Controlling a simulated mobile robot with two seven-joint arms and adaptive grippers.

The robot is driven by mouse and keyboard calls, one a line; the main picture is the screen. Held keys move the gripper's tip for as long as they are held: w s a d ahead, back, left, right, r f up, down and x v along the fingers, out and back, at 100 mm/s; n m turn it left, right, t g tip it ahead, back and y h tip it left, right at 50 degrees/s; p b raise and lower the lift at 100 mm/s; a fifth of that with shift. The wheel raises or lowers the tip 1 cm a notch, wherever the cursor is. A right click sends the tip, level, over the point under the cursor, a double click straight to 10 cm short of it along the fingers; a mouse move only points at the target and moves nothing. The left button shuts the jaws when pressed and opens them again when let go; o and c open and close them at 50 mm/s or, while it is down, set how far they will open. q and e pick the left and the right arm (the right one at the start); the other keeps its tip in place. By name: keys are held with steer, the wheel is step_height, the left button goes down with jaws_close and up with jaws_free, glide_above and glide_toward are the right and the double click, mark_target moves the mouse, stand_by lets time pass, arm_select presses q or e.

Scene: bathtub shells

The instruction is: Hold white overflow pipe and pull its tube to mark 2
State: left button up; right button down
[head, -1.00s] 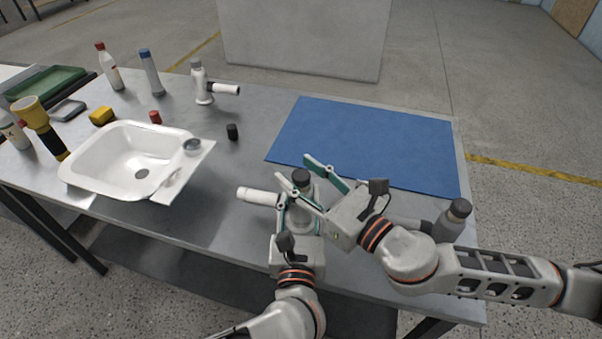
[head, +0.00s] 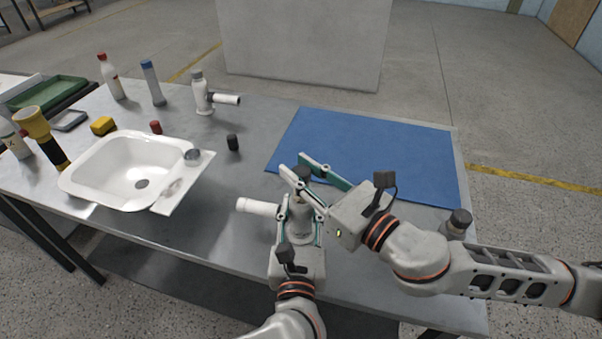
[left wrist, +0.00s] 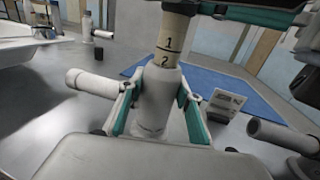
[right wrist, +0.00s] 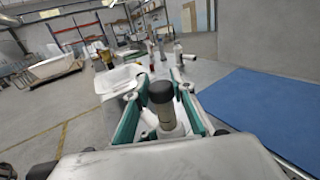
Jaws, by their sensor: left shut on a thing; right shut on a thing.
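The white overflow pipe (head: 258,207) stands upright near the table's front edge, its side arm pointing left. My left gripper (head: 301,208) is shut around its body, also seen in the left wrist view (left wrist: 157,95). A beige tube (left wrist: 172,35) with black marks 1 and 2 rises from the pipe's top. Mark 2 shows just above the white rim (left wrist: 163,73). My right gripper (head: 300,172) is shut on the tube just under its dark cap (right wrist: 160,92). The fingers' contact with the tube is partly hidden.
A white basin (head: 125,170) lies to the left. Another white pipe with a dark ring (head: 203,92) stands at the back. A grey pipe with a dark cap (head: 459,222) stands behind my right arm. A blue mat (head: 370,150) covers the right side. Bottles stand at the back left.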

steer(key=c, duration=1.7)
jaws_free()
steer(key=v, duration=0.7)
steer(key=shift+s+d, duration=0.15)
steer(key=shift+s, duration=0.1)
arm_select(q)
steer(key=o, duration=1.3)
